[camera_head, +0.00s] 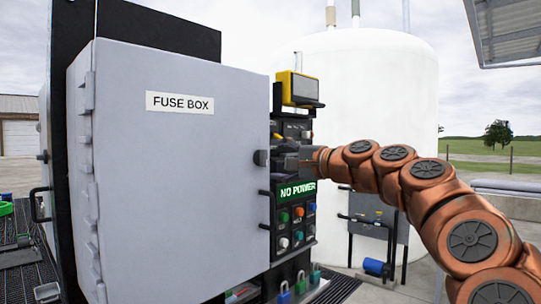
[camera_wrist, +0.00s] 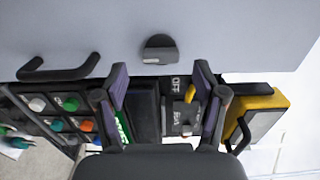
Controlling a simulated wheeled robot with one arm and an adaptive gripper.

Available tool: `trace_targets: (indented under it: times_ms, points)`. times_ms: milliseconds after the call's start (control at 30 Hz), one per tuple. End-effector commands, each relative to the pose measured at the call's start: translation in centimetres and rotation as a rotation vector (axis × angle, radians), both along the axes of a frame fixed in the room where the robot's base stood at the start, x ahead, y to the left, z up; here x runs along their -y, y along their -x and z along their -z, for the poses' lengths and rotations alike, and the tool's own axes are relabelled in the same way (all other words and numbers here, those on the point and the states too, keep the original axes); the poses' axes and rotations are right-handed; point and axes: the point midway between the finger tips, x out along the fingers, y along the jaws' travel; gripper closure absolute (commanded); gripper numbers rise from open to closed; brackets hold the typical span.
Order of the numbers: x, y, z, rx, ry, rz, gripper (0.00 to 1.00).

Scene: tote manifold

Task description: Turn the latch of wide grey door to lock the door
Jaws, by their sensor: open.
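The wide grey door (camera_head: 170,190) is labelled FUSE BOX and looks closed or nearly so in the head view. Its latch (camera_head: 261,158) is a dark knob near the right edge. In the wrist view the latch (camera_wrist: 160,50) is a round dark knob with a lighter bar, on the grey door (camera_wrist: 220,30). My gripper (camera_head: 290,162) is beside the latch, just to its right in the head view. In the wrist view my gripper (camera_wrist: 161,75) is open and empty, its fingertips either side of the latch and a little short of it. No contact shows.
A black door handle (camera_wrist: 60,70) sits left of the latch in the wrist view. The control panel with a NO POWER sign (camera_head: 297,191), buttons (camera_head: 298,213) and a yellow device (camera_head: 297,87) stands right of the door. A white tank (camera_head: 370,100) is behind.

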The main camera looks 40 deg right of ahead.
Motion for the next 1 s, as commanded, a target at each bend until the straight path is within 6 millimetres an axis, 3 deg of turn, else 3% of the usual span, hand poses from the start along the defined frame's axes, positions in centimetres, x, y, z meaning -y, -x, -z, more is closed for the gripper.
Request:
trace_targets:
  times_ms: [200, 500, 1000]
  points:
    - [-0.6, -2.5, -0.2, 0.001, -0.001, -0.001, 0.29]
    - [-0.7, -2.8, -0.1, 0.002, 0.001, 0.001, 0.29]
    - [-0.7, -2.8, -0.1, 0.001, 0.001, 0.0, 0.81]
